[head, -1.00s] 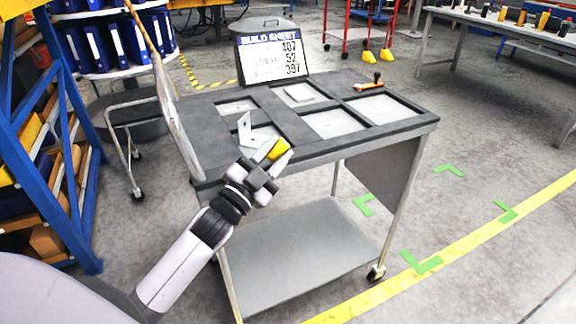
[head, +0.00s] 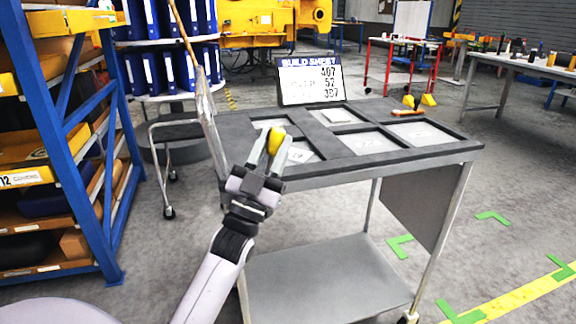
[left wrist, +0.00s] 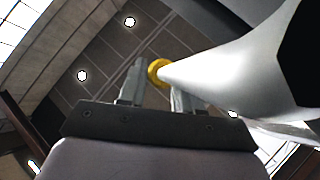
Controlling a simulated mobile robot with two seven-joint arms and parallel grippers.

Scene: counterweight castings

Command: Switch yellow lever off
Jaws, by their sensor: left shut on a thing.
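My left gripper (head: 271,143) is shut on a small yellow piece (head: 275,141), over the near left part of the dark cart top. I cannot tell from its visible shape whether this piece is the yellow lever. In the left wrist view the yellow piece (left wrist: 157,70) shows as a rounded end between the fingertips. A large pale tapered form beside it there covers much of the right side. The fingers hide part of the piece. No other lever stands out clearly. My right gripper is in neither view.
The cart's top (head: 440,155) has several recessed compartments, a build sheet sign (head: 311,81) at the back and an orange-handled tool (head: 408,110) at the back right. A blue rack (head: 70,140) stands left. Yellow machinery (head: 270,22) is behind. Floor right of the cart is mostly clear.

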